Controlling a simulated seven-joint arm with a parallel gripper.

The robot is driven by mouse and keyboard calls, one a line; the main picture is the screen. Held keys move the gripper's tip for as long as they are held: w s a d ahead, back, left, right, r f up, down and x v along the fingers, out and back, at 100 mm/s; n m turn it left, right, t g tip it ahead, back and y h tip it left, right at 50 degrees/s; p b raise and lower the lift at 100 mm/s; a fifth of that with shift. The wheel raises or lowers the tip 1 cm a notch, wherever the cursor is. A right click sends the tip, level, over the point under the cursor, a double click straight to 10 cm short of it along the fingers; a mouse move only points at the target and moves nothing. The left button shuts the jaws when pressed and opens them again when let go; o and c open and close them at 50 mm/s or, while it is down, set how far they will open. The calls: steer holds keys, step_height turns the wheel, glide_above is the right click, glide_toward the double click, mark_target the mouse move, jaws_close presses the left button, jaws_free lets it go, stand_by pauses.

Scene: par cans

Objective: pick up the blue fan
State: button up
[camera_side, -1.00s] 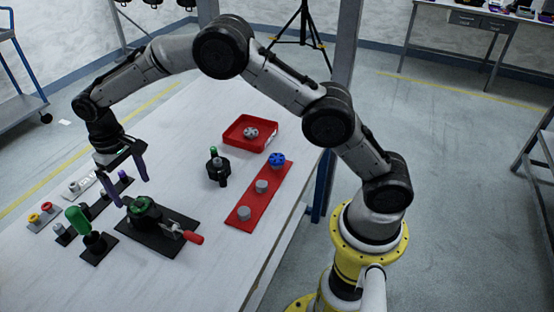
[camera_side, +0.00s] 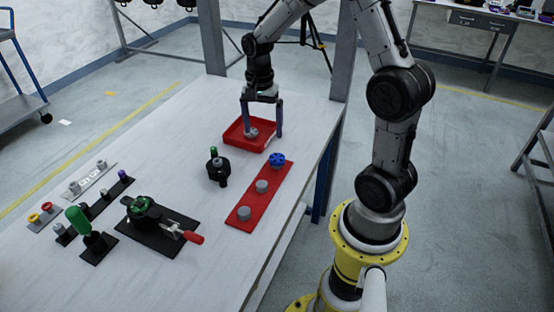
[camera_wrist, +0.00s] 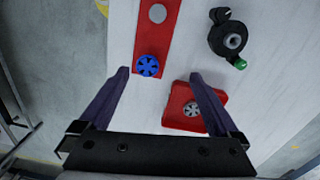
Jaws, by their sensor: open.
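The blue fan (camera_side: 277,160) sits at the far end of a flat red strip (camera_side: 246,201) on the table. In the wrist view the blue fan (camera_wrist: 147,66) lies beyond my fingertips, between them but nearer the left one. My gripper (camera_side: 263,136) is open and empty, with its fingers pointing down over the red tray (camera_side: 265,146). It also shows in the wrist view (camera_wrist: 160,76), with its fingers wide apart. The blue fan is apart from both fingers.
A grey fan (camera_side: 252,132) lies in the red tray. Two grey pegs (camera_side: 261,186) stand on the red strip. A black fixture with a green knob (camera_side: 216,168) stands left of the strip. A black clamp device (camera_side: 150,214) and small control parts fill the near left.

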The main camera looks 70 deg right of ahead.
steer(key=s+d+r+m, duration=0.1)
steer(key=s+d, duration=0.2)
glide_above(277, 158)
steer(key=f, duration=0.7)
steer(key=shift+s+d+f, duration=0.15)
steer(key=shift+s+f, duration=0.05)
steer(key=shift+w+f, duration=0.15)
steer(key=shift+f, duration=1.35)
steer(key=shift+w+f, duration=0.1)
steer(key=shift+f, duration=1.35)
steer(key=c, duration=1.4)
